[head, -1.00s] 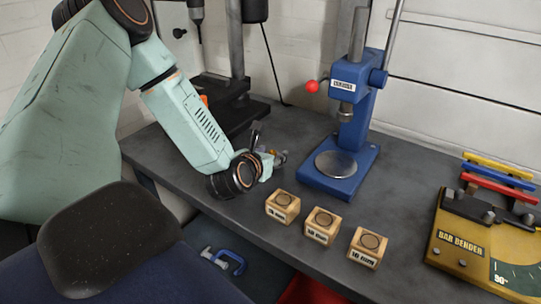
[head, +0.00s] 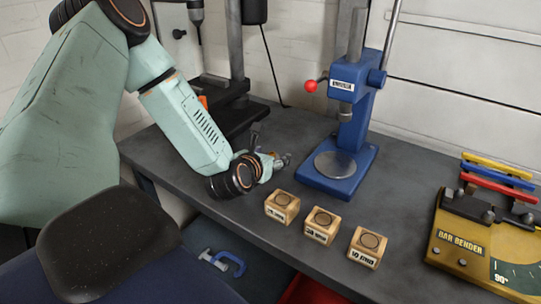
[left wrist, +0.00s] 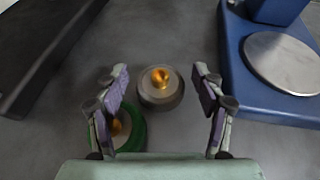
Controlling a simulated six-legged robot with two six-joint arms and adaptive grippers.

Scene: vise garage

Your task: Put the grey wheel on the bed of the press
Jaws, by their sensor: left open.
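The grey wheel (left wrist: 160,88) is a round disc with a brass-coloured hub, flat on the bench in the left wrist view. My left gripper (left wrist: 160,80) is open above it, one finger on each side, and holds nothing. In the head view the left gripper (head: 270,153) is low over the bench, left of the press, and I cannot make out the wheel there. The blue press (head: 350,120) has a round metal bed (head: 335,164), empty; this bed (left wrist: 283,62) also shows at the right in the left wrist view. My right gripper is out of view.
A green wheel (left wrist: 137,130) lies beside the grey one, partly behind the left finger. Three wooden blocks (head: 321,226) stand in front of the press. A yellow bar bender (head: 462,240) is at the right. A dark machine base (head: 225,104) stands behind my left arm.

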